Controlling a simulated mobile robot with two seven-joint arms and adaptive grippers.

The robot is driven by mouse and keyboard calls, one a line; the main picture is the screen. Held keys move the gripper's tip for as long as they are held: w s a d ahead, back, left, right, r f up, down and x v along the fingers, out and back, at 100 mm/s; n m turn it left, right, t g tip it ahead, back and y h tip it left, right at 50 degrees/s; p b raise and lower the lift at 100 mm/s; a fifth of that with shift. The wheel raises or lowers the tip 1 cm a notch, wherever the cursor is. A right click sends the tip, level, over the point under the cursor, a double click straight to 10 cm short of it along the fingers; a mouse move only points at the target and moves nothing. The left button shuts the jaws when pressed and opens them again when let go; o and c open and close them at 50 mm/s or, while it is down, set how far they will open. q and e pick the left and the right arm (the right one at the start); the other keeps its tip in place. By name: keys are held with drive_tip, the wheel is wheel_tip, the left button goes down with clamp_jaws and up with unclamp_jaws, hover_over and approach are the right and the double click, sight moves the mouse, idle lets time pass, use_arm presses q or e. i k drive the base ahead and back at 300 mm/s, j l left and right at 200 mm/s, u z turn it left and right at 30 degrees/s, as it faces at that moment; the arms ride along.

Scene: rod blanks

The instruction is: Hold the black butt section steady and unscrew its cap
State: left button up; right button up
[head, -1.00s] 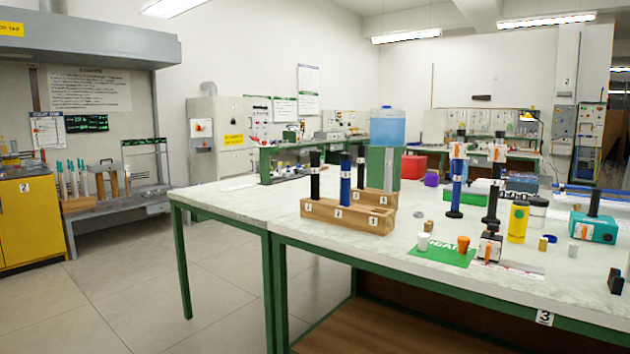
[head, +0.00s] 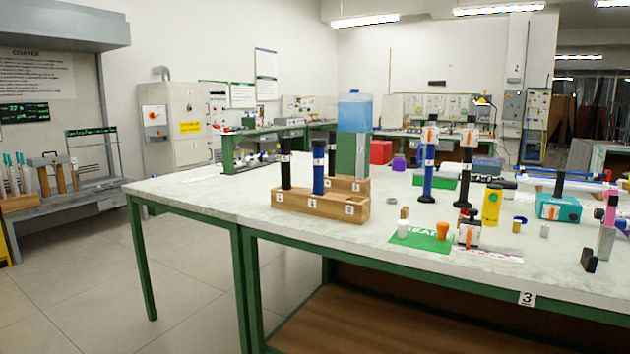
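Several black sections are on the workbench, and I cannot tell which is the butt section. One black rod (head: 286,171) with a white label stands upright in the front wooden rack. Another black rod (head: 331,160) stands in the rack behind it. A black piece (head: 466,172) stands at the right below a white and orange fitting (head: 469,136). A short black rod (head: 559,184) stands in a teal block (head: 549,209). Caps are too small to tell apart from the rods. Neither of my grippers is in view.
The wooden rack (head: 300,202) also holds a blue rod (head: 319,174). A green mat (head: 421,242) carries a white cup (head: 403,228) and an orange cup (head: 442,231). A yellow cylinder (head: 491,205) stands nearby. The bench's left end (head: 185,190) is clear. Floor (head: 90,270) is open at left.

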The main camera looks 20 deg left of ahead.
sight(285, 148)
drive_tip(key=i+j+z, duration=0.1)
drive_tip(key=j+z, duration=0.25)
drive_tip(key=j, duration=0.75)
drive_tip(key=j+z, duration=0.1)
drive_tip(key=j, duration=1)
